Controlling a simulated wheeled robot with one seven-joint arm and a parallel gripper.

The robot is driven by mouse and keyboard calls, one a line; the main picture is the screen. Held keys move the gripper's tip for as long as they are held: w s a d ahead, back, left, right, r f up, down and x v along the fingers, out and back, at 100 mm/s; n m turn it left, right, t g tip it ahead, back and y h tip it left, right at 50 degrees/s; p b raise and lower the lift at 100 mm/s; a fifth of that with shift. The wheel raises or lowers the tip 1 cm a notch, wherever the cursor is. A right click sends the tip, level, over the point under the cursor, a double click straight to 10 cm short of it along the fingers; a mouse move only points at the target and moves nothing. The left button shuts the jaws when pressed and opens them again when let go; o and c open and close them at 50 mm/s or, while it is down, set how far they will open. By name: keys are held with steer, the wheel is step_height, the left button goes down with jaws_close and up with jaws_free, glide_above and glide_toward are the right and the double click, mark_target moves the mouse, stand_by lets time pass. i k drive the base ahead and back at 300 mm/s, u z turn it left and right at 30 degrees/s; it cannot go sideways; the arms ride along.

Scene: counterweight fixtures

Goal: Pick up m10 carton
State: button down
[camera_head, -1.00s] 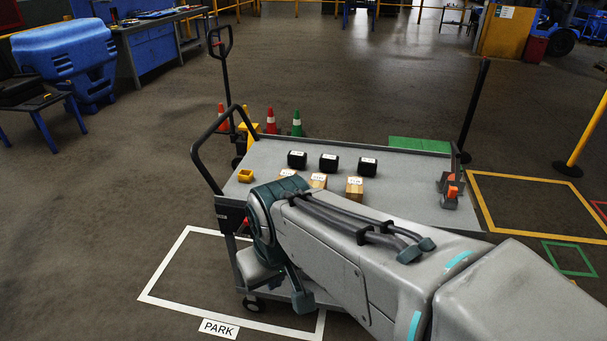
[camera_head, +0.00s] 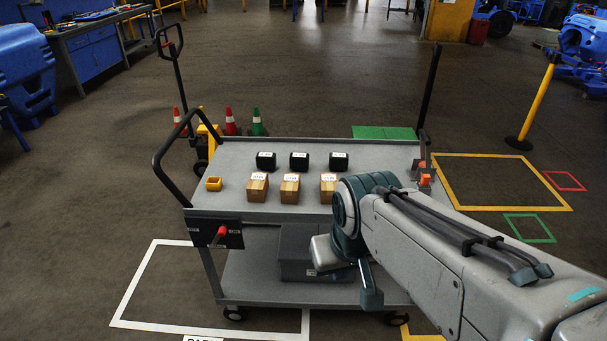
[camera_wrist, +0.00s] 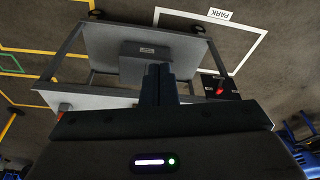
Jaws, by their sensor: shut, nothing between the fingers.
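Three light-brown wooden-looking cartons stand in a row on the cart's grey top: a left carton (camera_head: 257,187), a middle carton (camera_head: 290,188) and a right carton (camera_head: 328,187). Each has a small white label, too small to read, so I cannot tell which is m10. My gripper (camera_wrist: 158,72) shows in the wrist view, shut and empty, with the cart beyond it. No carton shows clearly in that view.
Three black labelled blocks (camera_head: 299,161) stand behind the cartons. A grey box (camera_head: 297,252) sits on the lower shelf. The cart handle (camera_head: 160,160) rises at left.

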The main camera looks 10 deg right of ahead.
mark_target(290, 187)
steer(key=z, duration=1.25)
steer(key=i, duration=1.15)
steer(key=u, duration=2.5)
